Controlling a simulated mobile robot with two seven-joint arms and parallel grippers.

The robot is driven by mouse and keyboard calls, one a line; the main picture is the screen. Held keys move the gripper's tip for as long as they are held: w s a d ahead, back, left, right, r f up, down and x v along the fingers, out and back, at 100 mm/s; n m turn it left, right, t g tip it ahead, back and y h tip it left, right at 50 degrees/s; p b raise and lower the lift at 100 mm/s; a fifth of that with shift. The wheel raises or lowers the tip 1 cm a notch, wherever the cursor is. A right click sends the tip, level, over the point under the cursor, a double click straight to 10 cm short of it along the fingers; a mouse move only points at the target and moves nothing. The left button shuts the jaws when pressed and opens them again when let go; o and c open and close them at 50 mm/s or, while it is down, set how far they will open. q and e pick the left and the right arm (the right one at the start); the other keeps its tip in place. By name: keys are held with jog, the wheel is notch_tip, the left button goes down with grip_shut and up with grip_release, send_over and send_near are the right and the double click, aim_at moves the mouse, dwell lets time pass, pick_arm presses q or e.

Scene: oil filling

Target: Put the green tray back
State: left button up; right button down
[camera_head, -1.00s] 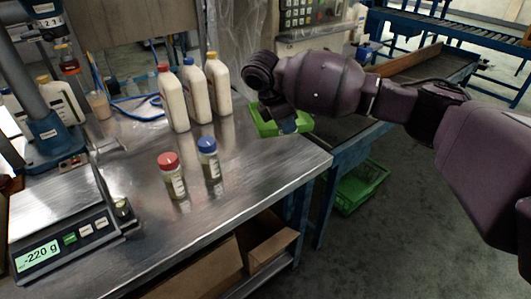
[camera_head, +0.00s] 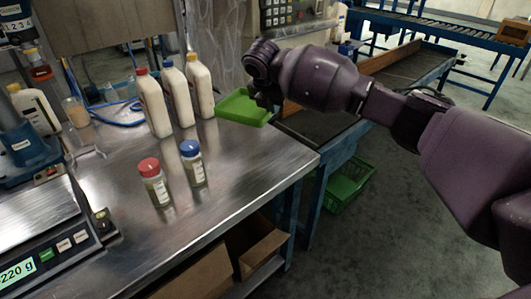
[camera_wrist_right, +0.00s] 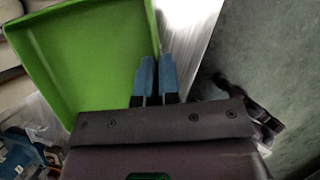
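The green tray (camera_head: 241,108) is at the far right corner of the metal table, beside the white bottles. My right gripper (camera_head: 262,100) is at its right side in the head view, partly hidden by my own wrist. In the right wrist view, the blue fingers (camera_wrist_right: 157,78) are close together, one on each side of the right wall of the tray (camera_wrist_right: 90,50), and appear shut on it. The tray looks empty. I cannot tell whether it touches the table. My left gripper is not in view.
Three white bottles (camera_head: 203,88) stand left of the tray. A red-capped jar (camera_head: 155,182) and a blue-capped jar (camera_head: 193,164) stand nearer. A scale (camera_head: 45,235) is at the left. A green crate (camera_head: 348,187) is on the floor. The table's right front part is clear.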

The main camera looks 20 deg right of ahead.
jog(key=b, duration=0.2)
send_over(273, 157)
jog(key=s+a, duration=0.1)
notch_tip(273, 157, down, 10)
jog(key=shift+s+f, duration=0.1)
jog(key=shift+f, duration=0.6)
notch_tip(273, 157, down, 5)
jog(key=shift+b, duration=0.65)
jog(key=shift+r, duration=0.15)
jog(key=c, duration=1.8)
grip_release()
jog(key=shift+f, duration=0.2)
jog(key=o, duration=0.5)
jog(key=shift+c, duration=0.2)
